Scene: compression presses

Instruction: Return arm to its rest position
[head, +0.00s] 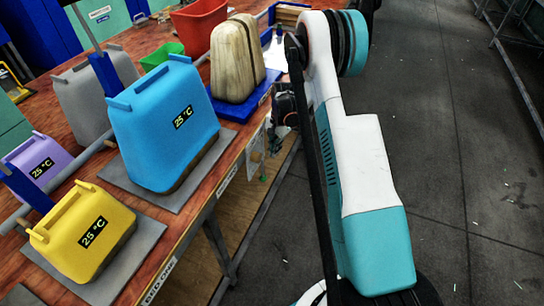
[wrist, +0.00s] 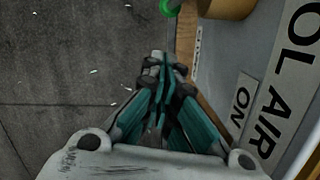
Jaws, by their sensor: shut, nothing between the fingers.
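My gripper (wrist: 160,68) shows in the wrist view with its fingers together, shut and empty, pointing down beside the bench's side panel. In the head view my arm stands folded at the right of the bench, and the dark gripper (head: 285,108) hangs just off the bench edge, partly hidden by the arm. It appears clear of the presses.
The wooden bench (head: 150,40) holds blue (head: 160,125), yellow (head: 85,232), purple (head: 38,160) and grey (head: 85,95) presses, a wooden-looking block (head: 232,60), a red bin (head: 200,25) and a green bin (head: 160,55). The floor (head: 470,150) at right is mostly open.

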